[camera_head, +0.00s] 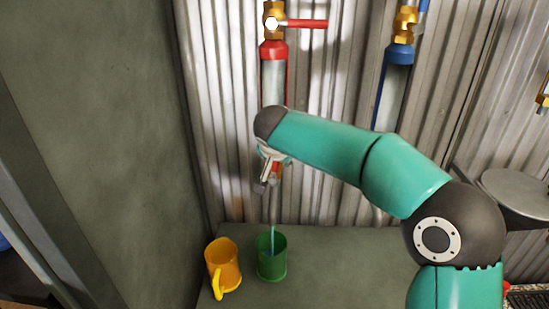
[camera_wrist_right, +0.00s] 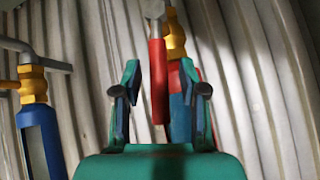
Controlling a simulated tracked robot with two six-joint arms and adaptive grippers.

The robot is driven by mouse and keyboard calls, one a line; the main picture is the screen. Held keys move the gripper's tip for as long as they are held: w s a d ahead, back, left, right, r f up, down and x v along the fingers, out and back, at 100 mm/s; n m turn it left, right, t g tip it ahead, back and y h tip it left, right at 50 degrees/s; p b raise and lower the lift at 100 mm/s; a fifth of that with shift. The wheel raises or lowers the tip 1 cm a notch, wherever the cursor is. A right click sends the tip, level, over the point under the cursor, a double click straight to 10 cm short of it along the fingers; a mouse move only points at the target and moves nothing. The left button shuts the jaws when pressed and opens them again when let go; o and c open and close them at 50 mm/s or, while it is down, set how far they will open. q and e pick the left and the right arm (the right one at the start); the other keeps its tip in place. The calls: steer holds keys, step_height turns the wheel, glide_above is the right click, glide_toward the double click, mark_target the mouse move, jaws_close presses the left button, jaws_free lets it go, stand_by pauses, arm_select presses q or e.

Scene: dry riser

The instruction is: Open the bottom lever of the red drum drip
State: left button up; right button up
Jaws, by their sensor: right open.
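The red drum drip (camera_head: 274,75) hangs on the corrugated wall, with a brass valve on top whose red lever (camera_head: 306,23) points right. Its lower end is mostly hidden behind my right arm, and a bit of red shows beside my right gripper (camera_head: 268,175). In the wrist view the right gripper (camera_wrist_right: 162,95) is open, with a red lever (camera_wrist_right: 158,82) hanging between its fingers below a brass valve (camera_wrist_right: 175,35); contact cannot be told. A thin pale-blue stream (camera_head: 272,238) runs down into the green mug (camera_head: 272,262). My left gripper is not in view.
A blue drum drip (camera_head: 393,85) hangs to the right and shows in the wrist view (camera_wrist_right: 40,140). A grey wall (camera_head: 105,100) closes the left side.

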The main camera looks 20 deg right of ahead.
steer(key=v, duration=1.2)
